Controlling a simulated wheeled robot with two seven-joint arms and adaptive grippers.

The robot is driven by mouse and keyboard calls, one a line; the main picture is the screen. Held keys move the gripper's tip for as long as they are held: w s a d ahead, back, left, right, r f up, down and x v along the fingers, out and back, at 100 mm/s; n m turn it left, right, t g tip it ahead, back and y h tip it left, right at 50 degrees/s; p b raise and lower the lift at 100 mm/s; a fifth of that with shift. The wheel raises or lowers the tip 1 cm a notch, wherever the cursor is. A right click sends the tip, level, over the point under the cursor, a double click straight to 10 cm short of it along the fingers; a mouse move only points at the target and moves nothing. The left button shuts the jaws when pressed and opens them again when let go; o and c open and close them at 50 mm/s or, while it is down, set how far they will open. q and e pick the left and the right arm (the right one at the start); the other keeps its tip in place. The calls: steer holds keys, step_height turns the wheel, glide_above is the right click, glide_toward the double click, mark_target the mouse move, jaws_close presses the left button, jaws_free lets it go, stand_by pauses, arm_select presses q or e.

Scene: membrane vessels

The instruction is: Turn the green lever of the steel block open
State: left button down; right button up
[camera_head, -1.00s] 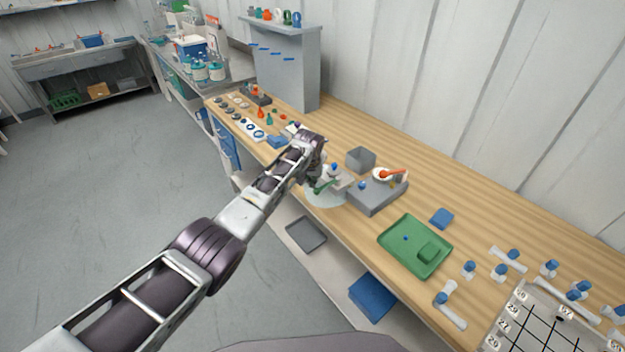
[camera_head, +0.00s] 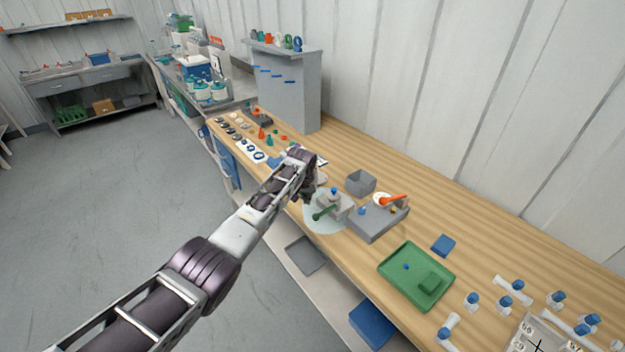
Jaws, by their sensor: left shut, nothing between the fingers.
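The steel block (camera_head: 342,208) is a small grey block with a blue cap on top. It stands on a pale round mat (camera_head: 320,226) near the front edge of the wooden bench. The green lever (camera_head: 322,213) sticks out from its front left side, pointing left and toward the bench's front edge. My left gripper (camera_head: 309,197) is just behind and left of the lever, with a small gap seeming to lie between them. It is shut and empty. Its fingertips are small and dark here. My right gripper is not in view.
Right of the block is a grey platform (camera_head: 376,224) with an orange-handled part (camera_head: 392,199). A grey open box (camera_head: 360,182) stands behind it. A green tray (camera_head: 398,285) and white blue-capped pieces lie farther right. Small coloured parts cover the bench's far left.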

arm_select(q)
steer(key=d+b+v, duration=0.1)
steer(key=d+v, duration=0.1)
steer(key=v, duration=0.7)
steer(key=shift+s+r, duration=0.25)
steer(key=shift+r, duration=0.05)
steer(key=shift+f, duration=0.1)
stand_by(0.5)
